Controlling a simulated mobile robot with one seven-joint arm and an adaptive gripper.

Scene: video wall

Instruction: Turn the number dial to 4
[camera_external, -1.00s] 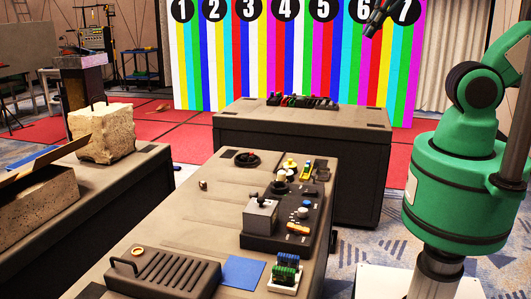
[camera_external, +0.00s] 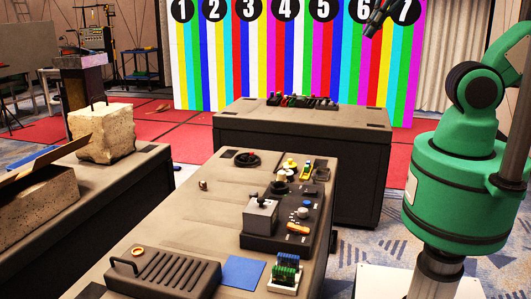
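A black control panel (camera_external: 272,240) lies on the near grey table. My gripper (camera_external: 376,18) is dark and hangs at the top edge, in front of the video wall in the picture, far from the panel. It is partly cut off, and its opening cannot be made out.
The striped video wall (camera_external: 290,60) shows numbers 1 to 7. A second grey table (camera_external: 305,117) with a row of small dark items stands behind. A ribbed box (camera_external: 163,272), a blue sheet (camera_external: 242,271) and a small board (camera_external: 286,272) lie on the near table.

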